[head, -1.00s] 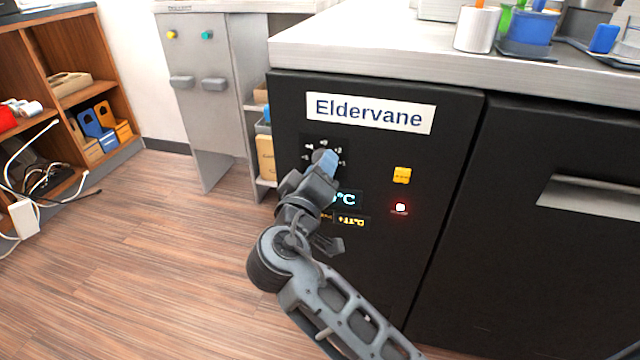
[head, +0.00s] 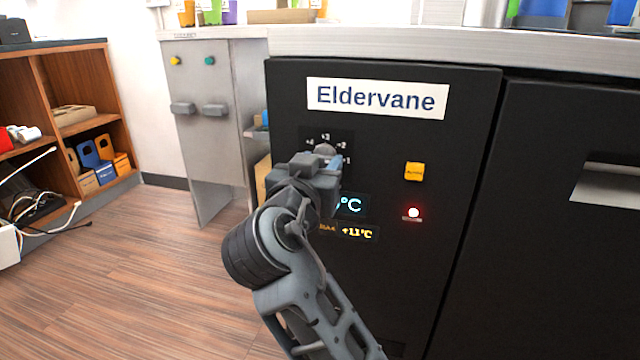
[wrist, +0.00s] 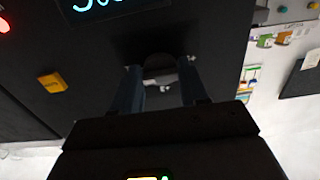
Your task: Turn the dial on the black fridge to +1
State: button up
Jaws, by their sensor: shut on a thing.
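The black fridge (head: 450,160) with the "Eldervane" label (head: 375,98) fills the middle of the head view. Its dial (head: 325,150) sits below the label at the left, with small markings around it, and is mostly hidden behind my gripper. My gripper (head: 330,163) is at the dial, its fingers shut on it. In the wrist view my gripper's two fingers (wrist: 160,88) stand on either side of the dial (wrist: 160,82), which is dark and hard to make out. The dial's setting cannot be read. A partly covered display (head: 350,205) shows "°C", with a smaller yellow readout (head: 357,233) under it.
A yellow button (head: 415,172) and a lit red light (head: 413,212) are right of the dial. The counter edge (head: 440,45) runs above the fridge. A grey cabinet (head: 200,130) and a wooden shelf (head: 75,110) stand at the left.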

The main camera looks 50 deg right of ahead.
jog(key=shift+f+m+b, duration=0.15)
jog(key=shift+m+b, duration=0.75)
jog(key=o, duration=1.1)
jog(key=shift+c, duration=0.2)
jog(key=p+v, duration=0.2)
jog(key=v, duration=0.5)
jog(key=shift+a, duration=0.35)
jog(key=shift+s, duration=0.1)
